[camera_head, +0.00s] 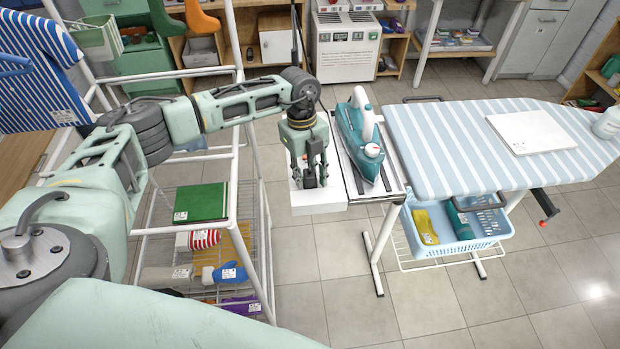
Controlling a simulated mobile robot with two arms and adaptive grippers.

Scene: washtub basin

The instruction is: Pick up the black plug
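My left gripper (309,178) reaches down from above over a white block (318,204) to the left of the ironing board. Its fingers are apart, one to each side of a small black plug (309,182) on the block. The plug is partly hidden by the fingers, and I cannot tell whether they touch it. My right gripper is not in view.
A teal iron (358,140) stands just right of the gripper on the board's end rest. The striped ironing board (460,150) extends right, with a blue basket (455,228) below. A white rack with a green book (201,202) stands left.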

